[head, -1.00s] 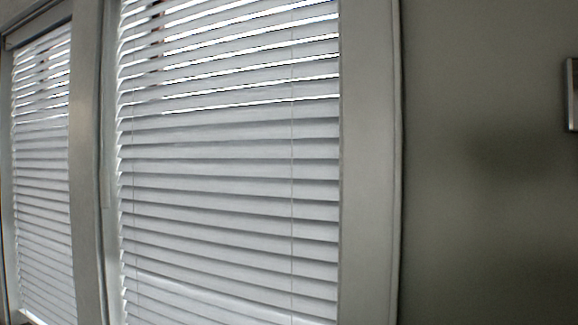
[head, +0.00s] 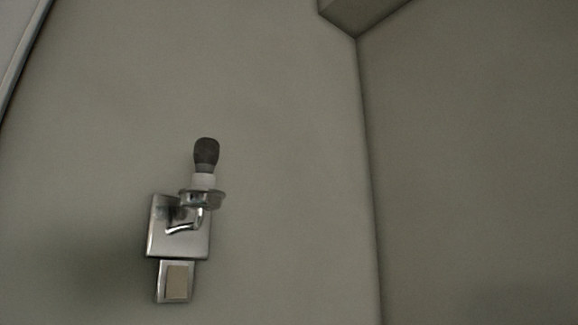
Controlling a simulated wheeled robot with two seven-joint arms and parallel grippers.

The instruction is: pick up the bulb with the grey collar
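A dark bulb (head: 206,151) stands upright in a wall lamp (head: 178,228) on the left part of the head view. Below its dark rounded top is a narrow band that looks grey, and under that a white socket (head: 203,181). The socket sits on a round metal dish (head: 202,197), carried by a curved arm from a square metal wall plate. Neither of my grippers is in view.
A small switch plate (head: 176,282) is on the wall just below the lamp. A wall corner runs down right of the lamp, with a boxed ledge (head: 357,14) at the top. The wall around the bulb is bare.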

